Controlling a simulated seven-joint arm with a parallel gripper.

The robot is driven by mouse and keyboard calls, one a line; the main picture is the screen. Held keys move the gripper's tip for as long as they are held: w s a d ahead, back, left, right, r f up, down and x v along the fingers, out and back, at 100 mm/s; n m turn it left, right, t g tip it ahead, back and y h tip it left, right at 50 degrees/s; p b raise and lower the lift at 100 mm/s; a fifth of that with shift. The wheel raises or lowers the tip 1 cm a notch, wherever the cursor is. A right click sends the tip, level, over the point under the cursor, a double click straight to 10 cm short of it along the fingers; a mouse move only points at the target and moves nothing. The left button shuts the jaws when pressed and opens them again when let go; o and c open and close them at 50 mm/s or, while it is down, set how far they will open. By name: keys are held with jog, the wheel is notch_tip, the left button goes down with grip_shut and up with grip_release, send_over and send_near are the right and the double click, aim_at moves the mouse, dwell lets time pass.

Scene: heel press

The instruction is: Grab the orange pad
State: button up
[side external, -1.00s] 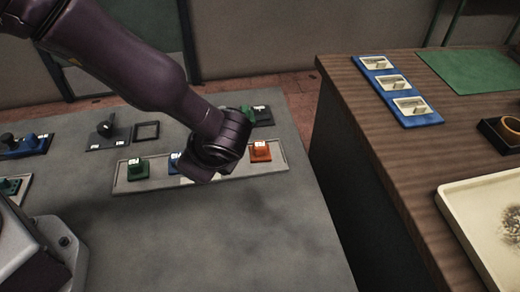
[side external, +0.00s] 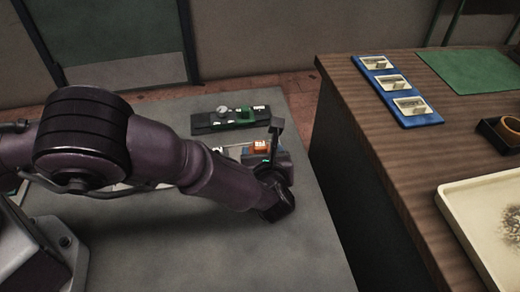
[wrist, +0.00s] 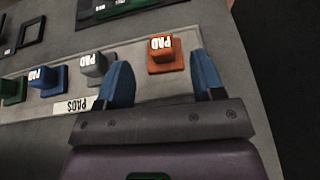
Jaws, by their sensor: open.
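The orange pad (wrist: 165,56) stands upright on the grey pad tray (wrist: 140,92) in the wrist view, with a white "PAD" label on it. It also shows in the side view (side external: 261,147), partly hidden by my wrist. My gripper (wrist: 163,72) is open and empty. In the wrist view its two blue fingers appear on either side of and just short of the orange pad, the pad lying beyond and between the tips. Whether the fingers touch it cannot be told.
A grey pad (wrist: 94,68), a blue pad (wrist: 45,78) and a green pad (wrist: 12,90) stand left on the same tray. A dark board (side external: 230,119) lies behind. A wooden bench (side external: 370,150) with a blue tray (side external: 400,92) rises at the right.

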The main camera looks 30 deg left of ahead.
aim_at(260, 145)
jog(key=shift+f+x, duration=0.2)
jog(key=shift+x, duration=2.85)
jog(key=shift+d, duration=0.1)
jog(key=c, duration=0.6)
jog(key=shift+c, duration=0.2)
jog(key=shift+r, duration=0.1)
